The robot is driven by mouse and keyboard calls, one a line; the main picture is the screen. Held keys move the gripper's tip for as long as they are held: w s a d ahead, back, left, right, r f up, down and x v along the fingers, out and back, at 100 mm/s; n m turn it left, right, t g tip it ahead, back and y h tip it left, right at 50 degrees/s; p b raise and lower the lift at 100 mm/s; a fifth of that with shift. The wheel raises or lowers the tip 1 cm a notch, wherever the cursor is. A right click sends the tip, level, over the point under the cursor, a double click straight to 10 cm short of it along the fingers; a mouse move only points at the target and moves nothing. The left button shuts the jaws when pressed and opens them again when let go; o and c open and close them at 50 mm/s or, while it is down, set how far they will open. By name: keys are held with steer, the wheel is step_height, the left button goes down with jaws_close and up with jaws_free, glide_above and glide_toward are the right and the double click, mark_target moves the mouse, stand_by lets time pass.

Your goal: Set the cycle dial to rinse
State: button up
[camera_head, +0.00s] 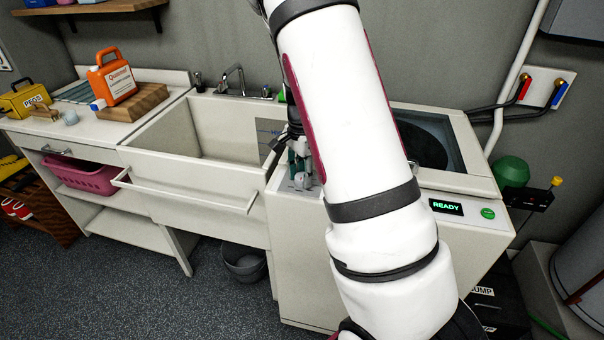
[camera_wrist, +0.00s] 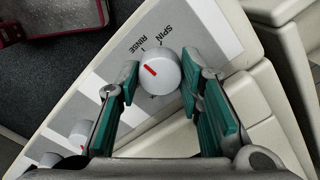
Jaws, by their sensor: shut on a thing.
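The cycle dial (camera_wrist: 166,82) is a round white knob with a red pointer mark, on a grey panel strip in the wrist view. The words SPIN and RINSE are printed beside it, upside down in this view. The red mark points to the upper left, on the RINSE side of SPIN; I cannot tell whether it lines up exactly with the RINSE tick. My gripper (camera_wrist: 159,82) has its teal pads on either side of the dial, shut on it. In the head view my gripper (camera_head: 298,152) is mostly hidden behind my arm. The washer (camera_head: 300,235) stands below.
Two more white knobs (camera_wrist: 80,133) sit on the same panel. The washer has a READY display (camera_head: 446,207) and a green button (camera_head: 488,213). A deep sink (camera_head: 212,135) adjoins the washer on the left. An orange jug (camera_head: 112,80) stands on a wooden board.

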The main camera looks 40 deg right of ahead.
mark_target(302, 176)
stand_by(0.3)
steer(key=o, duration=1.2)
steer(key=shift+c, duration=0.2)
step_height(302, 176, up, 12)
